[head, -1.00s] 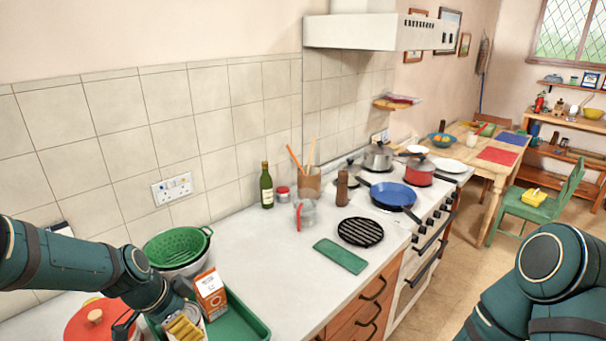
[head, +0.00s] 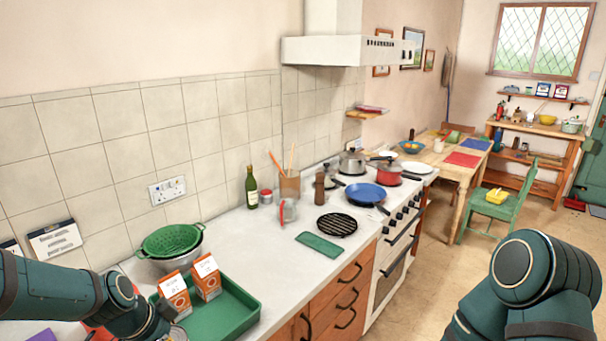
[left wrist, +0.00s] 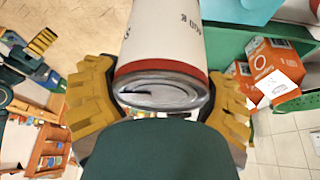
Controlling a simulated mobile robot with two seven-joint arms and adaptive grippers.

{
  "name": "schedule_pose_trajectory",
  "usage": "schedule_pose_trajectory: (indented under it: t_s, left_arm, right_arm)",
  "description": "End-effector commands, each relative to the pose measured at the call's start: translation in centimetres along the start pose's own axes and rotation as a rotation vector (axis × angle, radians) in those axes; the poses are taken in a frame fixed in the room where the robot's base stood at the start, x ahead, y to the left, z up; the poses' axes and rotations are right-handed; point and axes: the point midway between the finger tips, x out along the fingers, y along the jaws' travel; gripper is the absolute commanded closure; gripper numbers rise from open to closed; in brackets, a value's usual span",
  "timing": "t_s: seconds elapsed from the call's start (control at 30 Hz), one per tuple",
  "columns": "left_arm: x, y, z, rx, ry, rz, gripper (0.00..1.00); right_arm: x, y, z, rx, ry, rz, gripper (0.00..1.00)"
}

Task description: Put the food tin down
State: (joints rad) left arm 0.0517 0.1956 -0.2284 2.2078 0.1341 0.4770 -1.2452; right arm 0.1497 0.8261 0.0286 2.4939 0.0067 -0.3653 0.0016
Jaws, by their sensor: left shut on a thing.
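The food tin (left wrist: 165,45) is white with a red band and a bare metal end. In the left wrist view it sits between the yellow fingers of my left gripper (left wrist: 160,100), which is shut on it. In the head view only a sliver of the tin (head: 178,334) shows at the bottom edge, beside the green tray (head: 235,318); the fingers there are out of frame. I cannot tell whether the tin touches anything below. My right gripper (left wrist: 50,60) shows at the left of the wrist view, fingers apart and empty.
Two orange-and-white cartons (head: 174,292) (head: 207,277) stand in the tray, whose front right part is bare. A green colander (head: 172,241) is behind. The worktop (head: 250,240) right of the tray is clear up to a green cloth (head: 320,245) and black trivet (head: 337,225).

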Motion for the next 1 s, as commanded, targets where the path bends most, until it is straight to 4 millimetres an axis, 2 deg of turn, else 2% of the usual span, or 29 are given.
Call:
schedule_pose_trajectory:
  t_s: [0.2, 0.5, 1.0]
  left_arm:
    - [2.2, 1.0, -2.0, -0.101, 0.0, -0.044, 0.67]
    - [5.4, 2.5, -3.7, -0.286, -0.002, -0.123, 0.67]
    - [8.4, 4.1, -3.2, -0.516, 0.0, -0.214, 0.67]
  right_arm:
    - [0.0, 0.0, -0.1, 0.0, 0.001, 0.0, 0.53]
    - [0.0, 0.0, 0.0, 0.0, 0.0, 0.0, 0.53]
    - [0.0, 0.0, 0.0, 0.0, 0.0, 0.0, 0.53]
